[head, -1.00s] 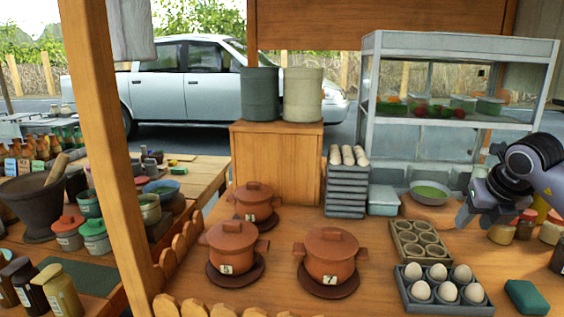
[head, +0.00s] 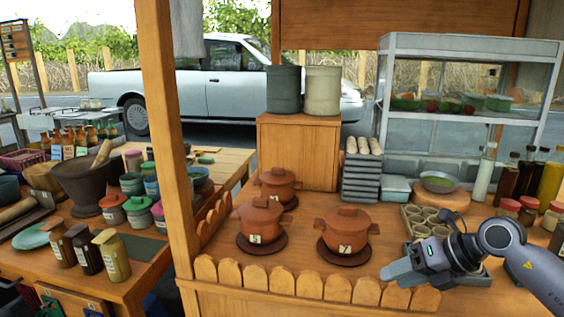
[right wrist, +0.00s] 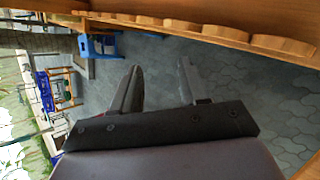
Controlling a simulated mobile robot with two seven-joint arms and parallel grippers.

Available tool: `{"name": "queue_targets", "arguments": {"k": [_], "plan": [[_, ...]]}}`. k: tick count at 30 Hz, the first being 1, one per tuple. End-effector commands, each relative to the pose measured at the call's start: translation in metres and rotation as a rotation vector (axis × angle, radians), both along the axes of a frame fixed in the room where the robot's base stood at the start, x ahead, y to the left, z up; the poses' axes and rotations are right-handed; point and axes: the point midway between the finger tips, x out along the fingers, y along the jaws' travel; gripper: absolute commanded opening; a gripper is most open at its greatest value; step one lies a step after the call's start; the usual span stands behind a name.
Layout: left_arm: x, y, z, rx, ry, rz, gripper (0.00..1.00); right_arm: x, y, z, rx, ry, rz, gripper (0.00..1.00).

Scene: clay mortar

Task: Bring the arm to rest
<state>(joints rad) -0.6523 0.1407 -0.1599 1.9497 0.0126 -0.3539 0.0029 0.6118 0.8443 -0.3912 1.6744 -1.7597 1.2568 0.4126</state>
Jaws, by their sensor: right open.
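My right gripper (head: 392,274) comes in from the right in the head view, low at the front edge of the wooden counter (head: 290,253), near the scalloped border. In the right wrist view, its two fingers (right wrist: 160,72) stand apart with nothing between them, and grey paving shows beyond. My left gripper is in neither view now.
Lidded clay pots (head: 347,229) stand on the counter left of my gripper. The scalloped wooden border (head: 310,280) runs close beside it. Jars and bottles (head: 508,208) stand at the right. A dark mortar (head: 88,184) with a pestle stands on the left table.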

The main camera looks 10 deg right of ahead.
Motion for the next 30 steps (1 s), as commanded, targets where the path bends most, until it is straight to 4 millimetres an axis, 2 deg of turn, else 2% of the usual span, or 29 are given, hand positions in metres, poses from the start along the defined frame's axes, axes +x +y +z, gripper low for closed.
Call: {"name": "queue_targets", "arguments": {"k": [1, 4, 6, 10, 14, 17, 20, 23, 27, 30], "plan": [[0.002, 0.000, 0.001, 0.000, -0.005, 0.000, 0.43, -0.010, 0.031, -0.012, 0.130, 0.009, 0.035, 0.44], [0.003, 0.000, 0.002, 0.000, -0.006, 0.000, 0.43, -0.026, 0.080, -0.018, 0.403, 0.018, 0.052, 0.44], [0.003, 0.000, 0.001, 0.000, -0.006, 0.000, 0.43, -0.037, 0.105, -0.018, 0.594, 0.033, 0.028, 0.44], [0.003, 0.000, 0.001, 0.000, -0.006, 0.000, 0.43, -0.051, 0.129, -0.018, 0.935, 0.078, -0.102, 0.44], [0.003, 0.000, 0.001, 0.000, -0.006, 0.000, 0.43, -0.058, 0.129, -0.028, 1.233, 0.151, -0.327, 0.44], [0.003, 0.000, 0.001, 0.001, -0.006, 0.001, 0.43, -0.065, 0.117, -0.050, 1.422, 0.227, -0.558, 0.44], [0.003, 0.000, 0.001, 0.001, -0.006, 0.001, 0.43, -0.077, 0.101, -0.085, 1.564, 0.325, -0.828, 0.44], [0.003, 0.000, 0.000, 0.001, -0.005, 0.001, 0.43, -0.100, 0.086, -0.131, 1.653, 0.444, -1.127, 0.44], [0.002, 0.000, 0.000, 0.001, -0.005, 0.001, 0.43, -0.149, 0.075, -0.196, 1.688, 0.632, -1.523, 0.44], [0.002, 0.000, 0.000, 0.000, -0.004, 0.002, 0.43, -0.185, 0.076, -0.230, 1.668, 0.753, -1.738, 0.44]]}}
